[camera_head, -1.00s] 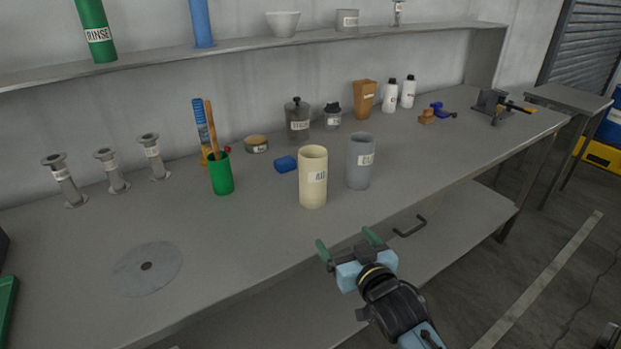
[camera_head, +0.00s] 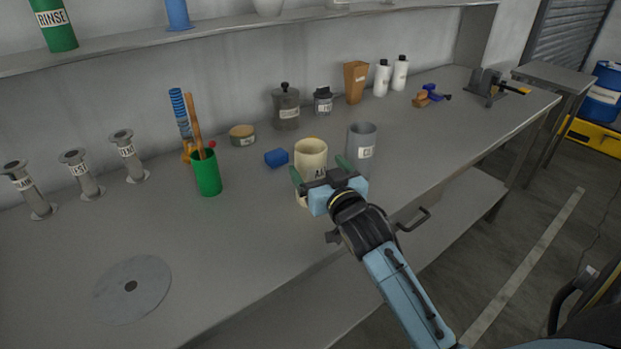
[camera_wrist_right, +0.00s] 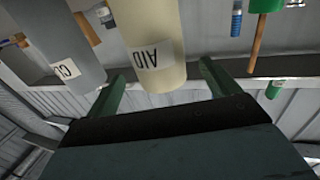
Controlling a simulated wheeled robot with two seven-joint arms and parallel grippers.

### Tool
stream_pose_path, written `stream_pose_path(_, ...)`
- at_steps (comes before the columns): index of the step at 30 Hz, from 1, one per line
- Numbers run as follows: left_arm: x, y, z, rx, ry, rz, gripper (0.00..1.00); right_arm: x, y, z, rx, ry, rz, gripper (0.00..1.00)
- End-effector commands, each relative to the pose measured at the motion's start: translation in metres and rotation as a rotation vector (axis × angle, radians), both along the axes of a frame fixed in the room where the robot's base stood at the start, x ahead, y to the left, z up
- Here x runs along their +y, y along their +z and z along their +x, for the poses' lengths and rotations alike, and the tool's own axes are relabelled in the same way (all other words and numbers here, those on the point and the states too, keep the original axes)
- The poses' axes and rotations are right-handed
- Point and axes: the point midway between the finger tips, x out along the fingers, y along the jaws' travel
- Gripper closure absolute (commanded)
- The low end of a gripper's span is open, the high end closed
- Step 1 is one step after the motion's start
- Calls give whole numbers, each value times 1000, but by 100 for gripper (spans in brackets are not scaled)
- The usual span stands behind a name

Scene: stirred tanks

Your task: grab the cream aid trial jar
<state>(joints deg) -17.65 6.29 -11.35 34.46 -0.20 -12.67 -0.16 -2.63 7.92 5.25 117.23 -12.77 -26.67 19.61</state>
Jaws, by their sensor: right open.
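The cream jar (camera_head: 311,152) labelled AID stands upright on the bench, its lower part partly hidden by my right gripper in the head view. My left gripper is not in view.
A grey jar (camera_head: 361,146) stands close on the right of the cream jar. A blue block (camera_head: 276,158) and a green cup (camera_head: 206,173) with tools are to the left. A grey disc (camera_head: 133,290) lies at the front left. The front middle of the bench is clear.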

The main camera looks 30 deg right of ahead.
Motion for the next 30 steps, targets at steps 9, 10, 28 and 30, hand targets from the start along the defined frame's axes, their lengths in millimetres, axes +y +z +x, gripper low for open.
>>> stream_pose_path(9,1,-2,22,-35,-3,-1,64,-8,3,36,0,1,-2,12)
stream_pose_path(10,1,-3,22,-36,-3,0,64,-8,3,40,-1,1,-1,12)
stream_pose_path(28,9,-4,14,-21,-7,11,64,-11,3,52,1,1,0,40)
stream_pose_path(30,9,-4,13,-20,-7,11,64,-11,3,52,1,1,0,49)
